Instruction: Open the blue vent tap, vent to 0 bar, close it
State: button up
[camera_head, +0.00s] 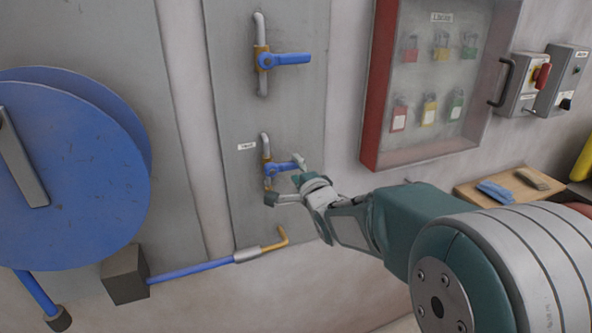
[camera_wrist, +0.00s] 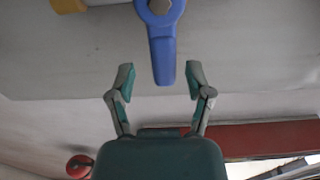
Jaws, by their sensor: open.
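Two blue lever taps sit on vertical pipes on the grey wall panel. The lower blue tap (camera_head: 280,167) has a small label beside it, too small to read, and its lever points right, across its pipe. The upper blue tap (camera_head: 290,59) also has its lever crosswise. I cannot read which is marked vent. My gripper (camera_head: 285,182) is open at the lower tap. In the wrist view the blue lever (camera_wrist: 162,58) reaches between the spread fingertips of my gripper (camera_wrist: 160,76), with a gap on both sides. No pressure reading shows.
A red-framed lockout cabinet (camera_head: 370,120) with padlocks hangs right of the panel. Switch boxes (camera_head: 522,85) and a wooden shelf with gloves (camera_head: 475,190) are farther right. A large blue hose reel (camera_head: 70,170) stands left. A blue hose (camera_head: 190,271) with a brass end runs below the taps.

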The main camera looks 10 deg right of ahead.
jog(key=v, duration=1.1)
jog(key=shift+s, duration=0.3)
jog(key=shift+d, duration=0.1)
